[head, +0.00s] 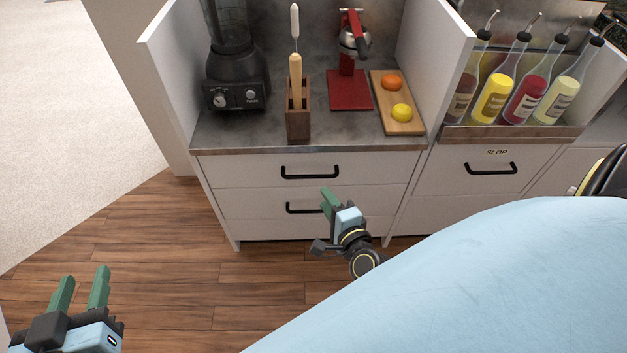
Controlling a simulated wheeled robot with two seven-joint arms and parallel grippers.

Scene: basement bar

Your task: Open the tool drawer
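A white cabinet with two stacked drawers stands in the middle of the head view. The upper drawer (240,170) looks shut and has a black bar handle (310,172). The lower drawer (250,206) also looks shut; its black handle (301,208) is partly hidden by my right gripper. No label marks either one as the tool drawer. My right gripper (329,199) appears in front of the lower drawer, below the upper handle. Its green fingers overlap in this view, so their gap is hidden. My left gripper (83,272) is open and empty over the floor at lower left.
The countertop (335,133) holds a blender (235,75), a wooden block (298,110) with upright tools, a red press (350,88) and a board (390,112) with fruit. A drawer marked SLOP (445,180) is at right, below several bottles. Wood floor (150,245) is clear at left.

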